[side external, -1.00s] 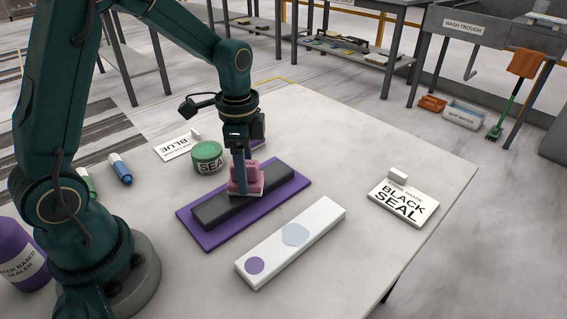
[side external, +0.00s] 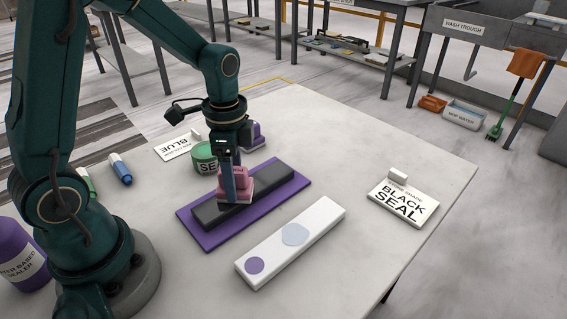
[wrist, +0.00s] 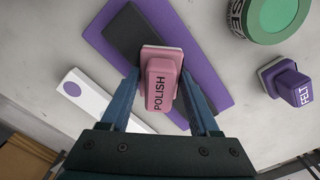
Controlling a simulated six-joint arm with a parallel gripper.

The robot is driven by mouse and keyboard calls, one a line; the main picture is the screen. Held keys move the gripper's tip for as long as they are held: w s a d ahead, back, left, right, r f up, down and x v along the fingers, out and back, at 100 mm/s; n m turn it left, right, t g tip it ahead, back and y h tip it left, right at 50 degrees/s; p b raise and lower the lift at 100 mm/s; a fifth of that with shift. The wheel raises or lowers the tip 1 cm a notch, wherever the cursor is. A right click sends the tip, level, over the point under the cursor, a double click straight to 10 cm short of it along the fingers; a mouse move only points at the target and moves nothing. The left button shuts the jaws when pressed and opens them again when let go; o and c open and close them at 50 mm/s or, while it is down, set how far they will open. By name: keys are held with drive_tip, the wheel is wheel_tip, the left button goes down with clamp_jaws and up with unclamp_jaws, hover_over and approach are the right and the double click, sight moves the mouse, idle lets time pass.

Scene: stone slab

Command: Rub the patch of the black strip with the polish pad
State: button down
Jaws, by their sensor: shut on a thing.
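The pink polish pad (side external: 236,185), marked POLISH in the wrist view (wrist: 162,85), is held in my gripper (side external: 232,180). My gripper's two fingers (wrist: 165,98) are shut on its sides. The pad is over the black strip (side external: 268,179) and appears to rest on its top, toward the strip's near-left half. The black strip lies on a purple mat (side external: 207,238) and also shows in the wrist view (wrist: 128,33). The patch on the black strip cannot be made out; the pad and gripper cover part of the strip.
A white strip (side external: 318,227) with a purple and a pale blue spot lies in front. A green SEAL tin (side external: 203,155) and a purple FELT pad (wrist: 286,80) stand behind. Two markers (side external: 120,169) lie left.

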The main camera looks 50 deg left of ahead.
drive_tip(key=shift+w+r, duration=0.15)
drive_tip(key=shift+w, duration=2.8)
wheel_tip(320, 180, up, 6)
drive_tip(key=shift+r, duration=0.1)
wheel_tip(320, 180, up, 3)
drive_tip(key=shift+f, duration=0.1)
